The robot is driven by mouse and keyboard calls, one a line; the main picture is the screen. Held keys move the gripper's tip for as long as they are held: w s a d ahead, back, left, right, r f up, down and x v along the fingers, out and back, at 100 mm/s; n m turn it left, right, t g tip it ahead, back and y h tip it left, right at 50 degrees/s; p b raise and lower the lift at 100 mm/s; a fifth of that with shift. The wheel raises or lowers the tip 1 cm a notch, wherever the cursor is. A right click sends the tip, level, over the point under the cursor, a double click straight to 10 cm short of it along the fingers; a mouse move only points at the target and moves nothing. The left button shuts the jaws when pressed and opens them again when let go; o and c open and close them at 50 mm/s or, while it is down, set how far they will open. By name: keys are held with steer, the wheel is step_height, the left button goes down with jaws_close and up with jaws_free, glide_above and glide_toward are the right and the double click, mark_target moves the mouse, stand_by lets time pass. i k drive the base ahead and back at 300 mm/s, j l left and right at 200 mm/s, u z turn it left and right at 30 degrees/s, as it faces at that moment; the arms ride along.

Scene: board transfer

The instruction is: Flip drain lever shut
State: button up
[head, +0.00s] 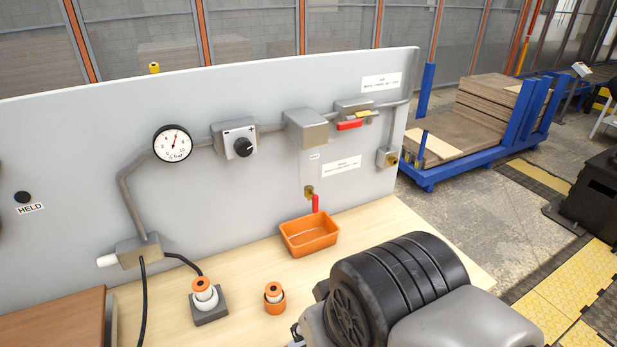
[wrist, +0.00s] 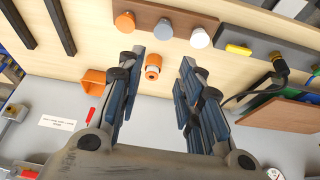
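The drain lever (head: 315,203) is a small red handle at a brass valve (head: 309,191) low on the grey panel. It points roughly straight down, just above the orange tray (head: 309,236). In the wrist view, turned upside down, the red lever (wrist: 91,115) and the orange tray (wrist: 96,79) show left of the fingers. My gripper (wrist: 161,65) is open, with nothing between its blue-grey pads. It is apart from the lever. Its fingertips are not clearly visible in the head view.
A second red lever (head: 349,125) with a yellow tag sits higher on the panel. A gauge (head: 173,144) and black knob (head: 244,147) are left of it. An orange-and-white fitting (head: 205,294) on a grey base and an orange-ringed piece (head: 274,297) stand on the wooden bench.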

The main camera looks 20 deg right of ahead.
mark_target(315, 199)
steer(key=j+z, duration=0.35)
steer(key=j, duration=0.2)
steer(key=j+z, duration=0.35)
steer(key=j, duration=0.15)
